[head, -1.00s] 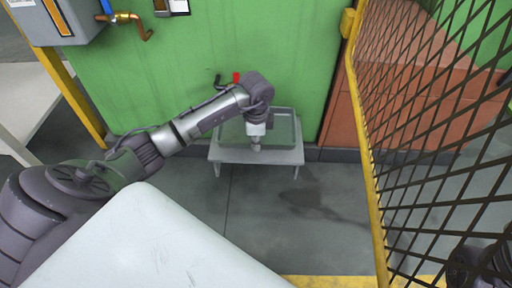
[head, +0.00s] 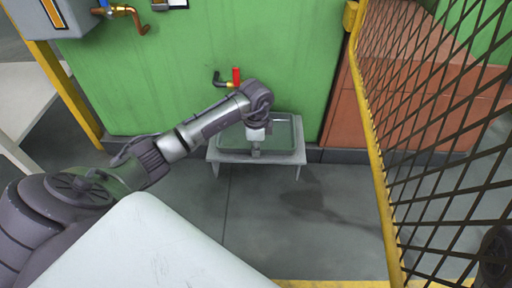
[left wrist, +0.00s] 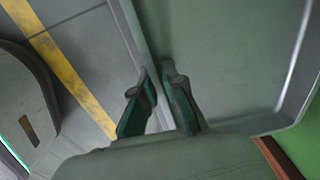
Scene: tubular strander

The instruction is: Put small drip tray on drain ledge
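The small drip tray (head: 285,132) is a shallow, grey-green tray with a raised rim. It is over the top of the drain ledge (head: 222,156), a low pale grey shelf on legs against the green wall. It looks level and appears to rest there, though contact underneath is hidden. My left gripper (head: 256,153) points down at the tray's near left side. In the left wrist view the tray (left wrist: 230,60) fills the right, and its rim runs between the two close fingers of my left gripper (left wrist: 156,72), which appear shut on it.
A red-handled valve (head: 236,77) sticks out of the green wall just above the tray. A yellow-framed mesh guard (head: 378,170) stands to the right. The grey floor (head: 270,220) before the ledge is clear.

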